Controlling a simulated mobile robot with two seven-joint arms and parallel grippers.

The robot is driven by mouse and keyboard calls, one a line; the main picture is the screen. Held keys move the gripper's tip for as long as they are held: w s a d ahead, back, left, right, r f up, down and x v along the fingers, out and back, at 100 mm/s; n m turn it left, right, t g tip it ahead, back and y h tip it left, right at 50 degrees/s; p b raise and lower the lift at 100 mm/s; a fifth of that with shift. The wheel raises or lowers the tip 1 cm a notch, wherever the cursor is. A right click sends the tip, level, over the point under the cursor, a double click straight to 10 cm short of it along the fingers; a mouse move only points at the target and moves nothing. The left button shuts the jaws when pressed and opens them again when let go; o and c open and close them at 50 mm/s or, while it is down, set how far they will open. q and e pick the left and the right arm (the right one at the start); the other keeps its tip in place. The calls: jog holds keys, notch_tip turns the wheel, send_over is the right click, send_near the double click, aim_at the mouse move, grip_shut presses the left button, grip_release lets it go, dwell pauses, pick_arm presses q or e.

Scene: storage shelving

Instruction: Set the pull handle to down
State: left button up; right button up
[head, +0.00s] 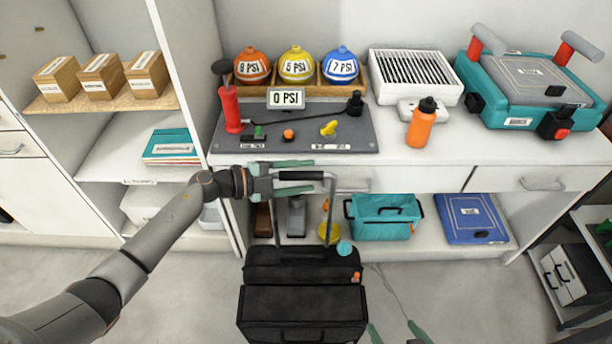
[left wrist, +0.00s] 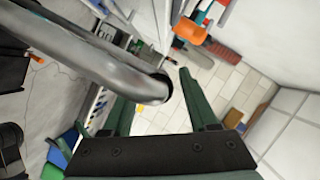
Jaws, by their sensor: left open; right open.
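The pull handle (head: 329,210) is a dark bar loop standing extended above a black case (head: 303,312) on the floor. My left gripper (head: 306,177) is open at the handle's top, its green fingers pointing right with one above and one below the top bar. In the left wrist view the handle (left wrist: 95,58) is a thick grey bar from the upper left, its bent end in front of the gap between the open fingers (left wrist: 165,102). I cannot tell whether they touch it. Only the green fingertips of my right gripper (head: 397,332) show at the bottom edge, apart and empty.
A white counter (head: 395,150) behind holds a pump panel (head: 300,135), an orange bottle (head: 422,124) and a teal case (head: 535,88). A teal bag (head: 381,222) and a blue box (head: 472,220) sit on the lower shelf. The floor right of the black case is mostly clear.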

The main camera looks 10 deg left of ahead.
pick_arm(q)
jog(key=shift+w+d+f, duration=0.1)
jog(key=shift+w+d, duration=0.15)
jog(key=shift+d, duration=0.2)
grip_shut()
dwell(1.2)
